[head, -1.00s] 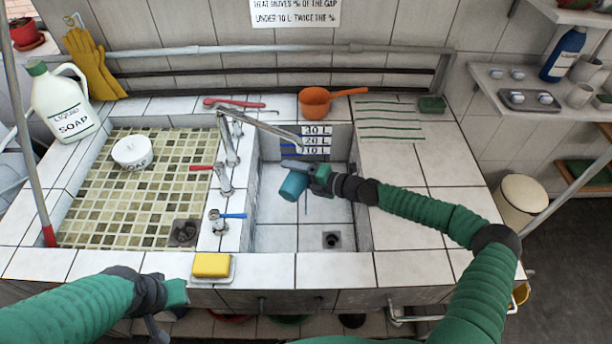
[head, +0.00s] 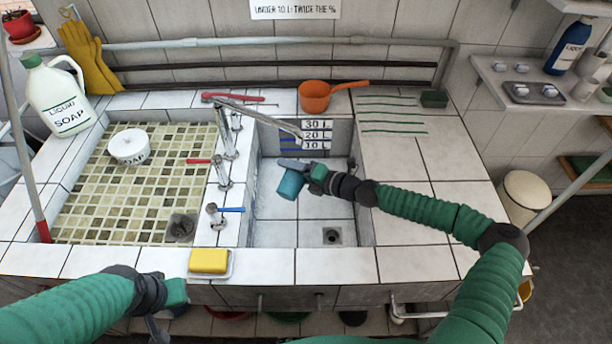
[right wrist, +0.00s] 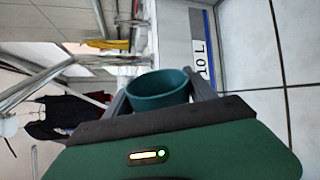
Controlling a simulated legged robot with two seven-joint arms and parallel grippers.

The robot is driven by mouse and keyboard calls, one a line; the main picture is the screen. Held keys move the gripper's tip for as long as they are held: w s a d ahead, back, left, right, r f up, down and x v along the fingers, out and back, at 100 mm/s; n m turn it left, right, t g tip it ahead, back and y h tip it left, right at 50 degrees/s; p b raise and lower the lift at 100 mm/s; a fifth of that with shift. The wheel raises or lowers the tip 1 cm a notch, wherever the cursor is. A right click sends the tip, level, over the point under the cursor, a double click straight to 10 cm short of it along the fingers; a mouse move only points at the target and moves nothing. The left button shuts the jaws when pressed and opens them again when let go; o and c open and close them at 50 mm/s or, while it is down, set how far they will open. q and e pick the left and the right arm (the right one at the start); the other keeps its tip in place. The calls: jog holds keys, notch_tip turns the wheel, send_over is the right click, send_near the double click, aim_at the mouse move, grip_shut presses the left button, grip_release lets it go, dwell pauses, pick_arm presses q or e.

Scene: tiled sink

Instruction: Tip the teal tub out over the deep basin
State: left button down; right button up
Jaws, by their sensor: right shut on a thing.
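The teal tub (head: 291,184) hangs in the air over the deep basin (head: 275,233), well within its walls. It is tipped over, roughly on its side. My right gripper (head: 306,173) is shut on it. In the right wrist view the tub (right wrist: 158,90) sits between the two fingers, and part of its inside shows, with no contents visible. Nothing is seen pouring from it. My left gripper (head: 178,292) is low at the left, in front of the sink's front edge, away from the tub. Its fingers are too unclear to read.
A metal faucet (head: 262,117) reaches over the deep basin near the tub. Level marks (head: 316,135) are on the back wall. A drain (head: 332,236) is in the floor. A shallow mosaic basin (head: 120,195) holds a white bowl (head: 130,147). Yellow soap (head: 209,261) lies on the front ledge.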

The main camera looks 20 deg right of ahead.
aim_at(279, 188)
jog(key=b, duration=0.1)
jog(key=f+n+b, duration=0.1)
jog(key=shift+s+a+f+t+b, duration=0.2)
jog(key=shift+s+t+b, duration=0.1)
jog(key=shift+b, duration=0.1)
jog(key=shift+a+r+n, duration=0.1)
jog(key=shift+r+n, duration=0.05)
jog(key=shift+n, duration=0.45)
jog(key=shift+f+n+t+h+b, duration=0.2)
jog(key=shift+n+t+h+b, duration=0.1)
jog(key=shift+n+h, duration=0.15)
jog(key=n+b, duration=0.1)
jog(key=s+a+f+n+t+b, duration=0.1)
jog(key=n+b, duration=0.1)
jog(key=s+f+n+b, duration=0.1)
jog(key=shift+a+t, duration=0.3)
jog(key=shift+a, duration=0.1)
jog(key=r+n, duration=0.1)
jog(key=s+a+r+n+t, duration=0.1)
jog(key=r, duration=0.1)
jog(key=s+a+r+n, duration=0.1)
jog(key=n, duration=0.1)
jog(key=shift+s+a+r, duration=0.1)
jog(key=shift+a+r, duration=0.05)
jog(key=shift+r, duration=0.05)
jog(key=shift+s+a+r+n+t, duration=0.3)
jog(key=shift+r+n, duration=0.1)
jog(key=shift+n, duration=0.25)
